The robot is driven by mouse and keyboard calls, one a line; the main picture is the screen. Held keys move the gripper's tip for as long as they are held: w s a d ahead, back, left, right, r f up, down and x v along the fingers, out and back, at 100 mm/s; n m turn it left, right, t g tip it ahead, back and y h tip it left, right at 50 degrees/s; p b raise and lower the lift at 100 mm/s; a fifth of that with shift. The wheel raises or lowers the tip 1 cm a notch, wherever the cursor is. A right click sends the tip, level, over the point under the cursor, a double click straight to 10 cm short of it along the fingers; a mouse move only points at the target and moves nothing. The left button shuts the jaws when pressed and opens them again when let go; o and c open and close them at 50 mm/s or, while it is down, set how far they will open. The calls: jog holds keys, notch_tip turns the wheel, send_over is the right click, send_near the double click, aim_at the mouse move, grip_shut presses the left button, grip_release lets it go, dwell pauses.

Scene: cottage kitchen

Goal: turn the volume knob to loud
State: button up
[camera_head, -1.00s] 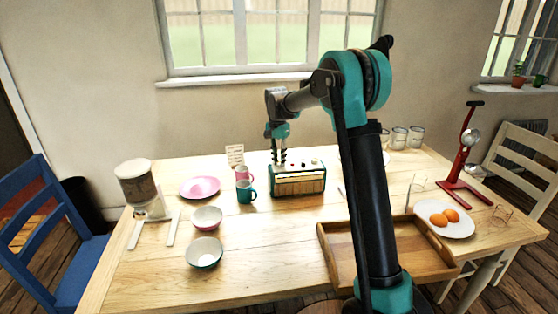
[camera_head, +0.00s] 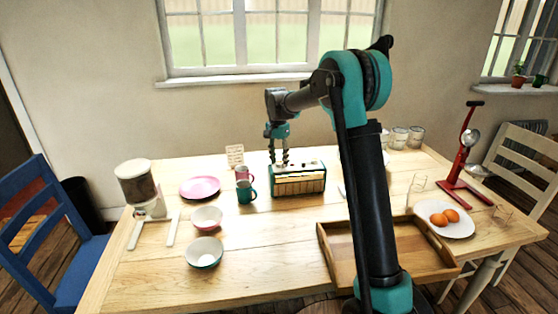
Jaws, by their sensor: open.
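A teal and cream radio (camera_head: 299,183) stands at the back middle of the table. Small knobs sit on its pale top, too small here to tell which one is the volume knob or how it is set. My gripper (camera_head: 279,164) points down over the left end of the radio's top, its fingers apart. The fingertips are at or just above the top; I cannot tell whether they touch a knob. The gripper hides part of the top's left side.
A pink mug (camera_head: 243,174) and a teal mug (camera_head: 246,192) stand just left of the radio, with a card (camera_head: 235,155) behind. A wooden tray (camera_head: 428,236) lies at front right. Bowls (camera_head: 205,252) and a pink plate (camera_head: 200,187) are further left.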

aim_at(278, 162)
notch_tip(278, 162, up, 12)
jog(key=shift+w+a, duration=0.2)
jog(key=shift+a, duration=0.05)
dwell(0.5)
